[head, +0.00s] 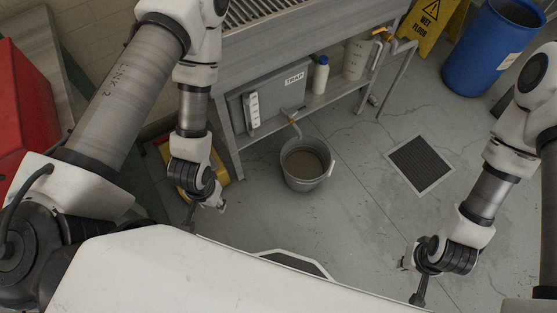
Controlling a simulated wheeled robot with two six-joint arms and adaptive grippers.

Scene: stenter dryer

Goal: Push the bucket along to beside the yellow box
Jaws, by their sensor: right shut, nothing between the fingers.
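The grey bucket (304,185) stands upright on the floor in front of the sink bench, with murky brown liquid inside and a handle at its right side. A yellow box (222,174) is on the floor left of the bucket, mostly hidden behind my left arm. There is a gap of floor between the two. My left gripper (206,216) hangs in front of the yellow box, left of the bucket and apart from it; its finger opening is not clear. My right gripper (413,284) is shut and empty at the lower right, well away from the bucket.
A metal bench (300,110) with a lower shelf holds a grey TRAP box (277,92), a white bottle (320,75) and a jug (357,58). A floor drain (420,163), a blue barrel (488,50) and a yellow wet-floor sign (432,22) are right.

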